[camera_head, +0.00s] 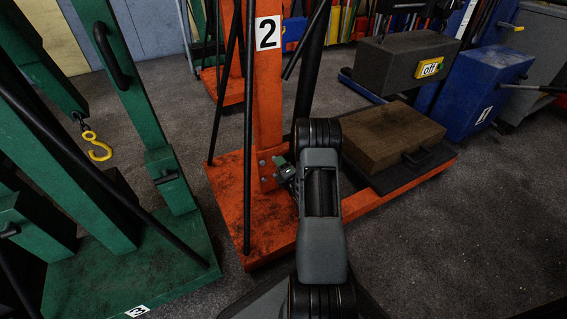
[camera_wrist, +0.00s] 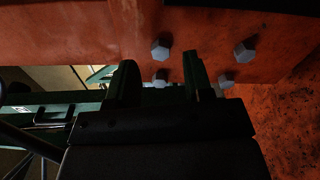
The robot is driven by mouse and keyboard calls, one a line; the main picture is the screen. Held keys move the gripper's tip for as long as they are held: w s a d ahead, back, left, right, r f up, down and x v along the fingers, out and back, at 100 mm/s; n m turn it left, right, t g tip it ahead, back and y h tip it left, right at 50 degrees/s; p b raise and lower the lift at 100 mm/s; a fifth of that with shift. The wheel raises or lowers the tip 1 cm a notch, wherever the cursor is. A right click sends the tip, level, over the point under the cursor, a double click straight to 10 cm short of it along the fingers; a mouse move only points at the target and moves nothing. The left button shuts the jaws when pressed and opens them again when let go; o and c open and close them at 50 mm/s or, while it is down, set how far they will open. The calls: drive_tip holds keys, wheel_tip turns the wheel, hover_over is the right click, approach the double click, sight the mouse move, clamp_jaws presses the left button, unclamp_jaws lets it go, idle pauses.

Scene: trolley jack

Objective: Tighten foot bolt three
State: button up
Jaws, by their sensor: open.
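In the wrist view, several grey hex bolts sit on the orange steel: an upper left bolt (camera_wrist: 160,50), an upper right bolt (camera_wrist: 245,51), a lower left bolt (camera_wrist: 160,79) and a lower right bolt (camera_wrist: 226,80). No numbers mark them, so I cannot tell which is bolt three. My gripper (camera_wrist: 160,68) is open and empty, with its dark fingers on either side of the left bolts. I cannot tell whether it touches them. In the head view, my gripper (camera_head: 281,168) is beside the foot of the orange post (camera_head: 265,100); my arm partly hides that area.
The orange post, marked 2, stands on an orange base (camera_head: 225,205). A green stand (camera_head: 130,265) with a yellow hook (camera_head: 96,146) is left. Floor is clear at lower right.

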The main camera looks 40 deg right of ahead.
drive_tip(key=shift+w+d, duration=0.2)
drive_tip(key=shift+w, duration=0.9)
